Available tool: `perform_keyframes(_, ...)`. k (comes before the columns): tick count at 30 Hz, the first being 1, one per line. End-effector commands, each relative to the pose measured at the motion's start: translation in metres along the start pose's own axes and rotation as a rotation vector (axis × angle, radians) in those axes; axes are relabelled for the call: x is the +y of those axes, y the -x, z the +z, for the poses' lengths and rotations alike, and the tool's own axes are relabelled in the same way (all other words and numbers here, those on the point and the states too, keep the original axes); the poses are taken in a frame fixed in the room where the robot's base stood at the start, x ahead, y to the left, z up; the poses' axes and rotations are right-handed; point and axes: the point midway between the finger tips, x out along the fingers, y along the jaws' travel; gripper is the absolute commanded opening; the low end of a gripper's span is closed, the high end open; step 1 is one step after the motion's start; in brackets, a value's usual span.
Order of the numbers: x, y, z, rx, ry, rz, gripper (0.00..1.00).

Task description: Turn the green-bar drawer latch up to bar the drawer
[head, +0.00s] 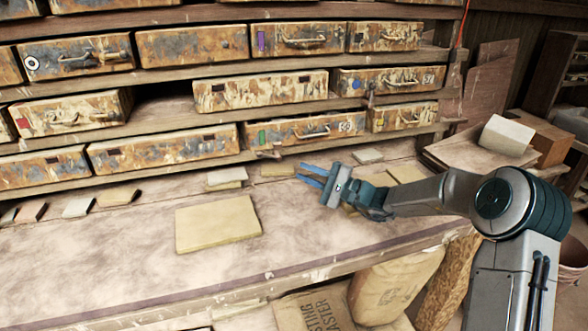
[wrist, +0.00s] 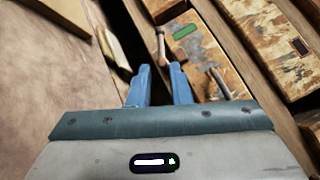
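The green-bar drawer (head: 288,131) is in the lower drawer row in the head view, with a green bar on its front and a wire handle. In the wrist view the green bar (wrist: 185,31) is at the upper middle. Its small latch (head: 268,153) sits at the shelf edge below the green bar, apparently lying sideways. In the wrist view the latch (wrist: 160,45) is a thin metal piece with a brownish end, ahead of my fingertips. My gripper (head: 305,174) has blue fingers, parted and empty, to the right of the latch. The fingers also show in the wrist view (wrist: 160,78).
Tan tiles (head: 217,224) lie on the bench (head: 120,262), some close to the drawer fronts near my gripper. Other drawers surround the green-bar drawer, including a blue-dot drawer (head: 388,80) above right. The bench's front middle is mostly clear.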

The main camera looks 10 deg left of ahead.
Motion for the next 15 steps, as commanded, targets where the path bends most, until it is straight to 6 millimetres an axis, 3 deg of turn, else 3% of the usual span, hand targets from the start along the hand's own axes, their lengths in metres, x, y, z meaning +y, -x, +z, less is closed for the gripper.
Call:
perform_keyframes(11,-0.0004,0.0075,0.0002,0.000,0.000,0.000,0.18)
perform_keyframes(12,-0.0003,0.0075,0.0003,0.000,0.000,0.000,0.29)
perform_keyframes(15,0.0010,0.0073,0.0040,-0.004,0.006,0.017,0.30)
